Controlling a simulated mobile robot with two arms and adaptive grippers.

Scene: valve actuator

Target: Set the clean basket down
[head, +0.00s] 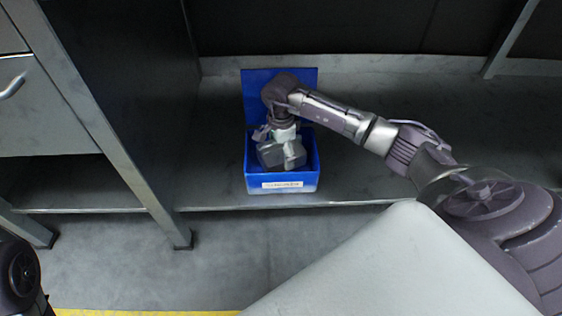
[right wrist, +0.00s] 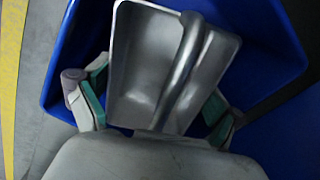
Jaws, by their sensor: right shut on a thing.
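A grey metal basket (right wrist: 145,60) with a curved bar handle (right wrist: 182,65) fills the middle of the right wrist view. In the head view the basket (head: 269,156) is inside a blue open bin (head: 254,181) with a tall back and a white front label. My right gripper (head: 284,142) reaches down into the bin from above and is shut on the basket. In the right wrist view its green-padded fingers (right wrist: 156,104) are at either side of the basket. Whether the basket touches the bin floor is hidden. My left gripper is not in view.
The blue bin stands on a grey shelf (head: 215,150) near its front edge. Shelf surface on either side of the bin looks clear. A metal upright (head: 110,150) and a drawer cabinet (head: 50,115) stand at left. A yellow line (head: 150,312) marks the floor.

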